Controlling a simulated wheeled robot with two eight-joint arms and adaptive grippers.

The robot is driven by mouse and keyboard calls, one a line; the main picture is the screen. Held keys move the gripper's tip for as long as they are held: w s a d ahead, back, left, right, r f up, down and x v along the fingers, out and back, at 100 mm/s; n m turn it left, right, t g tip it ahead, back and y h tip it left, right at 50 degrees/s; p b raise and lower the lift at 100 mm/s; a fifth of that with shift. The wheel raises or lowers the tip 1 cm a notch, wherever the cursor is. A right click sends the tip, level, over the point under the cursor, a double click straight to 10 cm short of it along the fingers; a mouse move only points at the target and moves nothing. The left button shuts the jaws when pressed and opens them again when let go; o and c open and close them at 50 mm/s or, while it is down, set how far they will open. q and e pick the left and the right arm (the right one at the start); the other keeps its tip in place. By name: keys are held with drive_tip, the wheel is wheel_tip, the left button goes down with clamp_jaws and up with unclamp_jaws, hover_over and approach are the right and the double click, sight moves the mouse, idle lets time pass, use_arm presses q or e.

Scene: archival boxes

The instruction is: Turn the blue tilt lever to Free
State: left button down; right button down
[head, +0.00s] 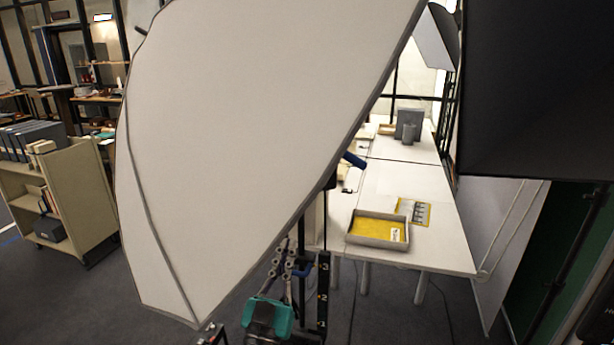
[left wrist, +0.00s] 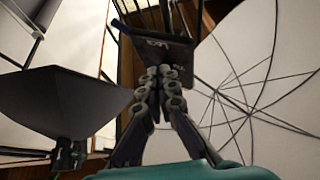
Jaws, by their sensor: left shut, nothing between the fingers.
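A dark blue handle-like part (head: 353,160) shows in the head view at the right edge of a big white umbrella-like panel (head: 270,130). A smaller blue piece (head: 302,271) sits lower, by a black post with white numbers (head: 323,290). I cannot tell which is the tilt lever, and no Free mark is readable. My left gripper (head: 284,248), with a teal body, is below the panel, just left of the post, shut and empty. In the left wrist view its fingers (left wrist: 160,72) meet before a dark plate with unreadable lettering (left wrist: 158,45). My right gripper is not in view.
A white table (head: 440,245) holds a yellow-lined tray (head: 352,228) and a yellow card. A black softbox (head: 535,85) fills the upper right. A cart with grey boxes (head: 75,210) stands left. The wrist view shows a dark lamp hood (left wrist: 65,100) and a ribbed white umbrella (left wrist: 265,75).

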use_arm(q)
drive_tip(key=s+r+t, duration=0.1)
drive_tip(key=r, duration=0.1)
drive_tip(key=s+d+r+t+h, duration=0.1)
drive_tip(key=s+r+t, duration=0.1)
drive_tip(key=shift+s+p, duration=0.15)
drive_tip(key=shift+p, duration=0.15)
approach(311, 168)
wheel_tip(311, 168, up, 4)
drive_tip(key=w, duration=0.3)
drive_tip(key=shift+w+d+b, duration=0.25)
drive_tip(key=shift+d+b, duration=0.15)
drive_tip(key=shift+w+d+r, duration=0.1)
drive_tip(key=shift+w, duration=0.2)
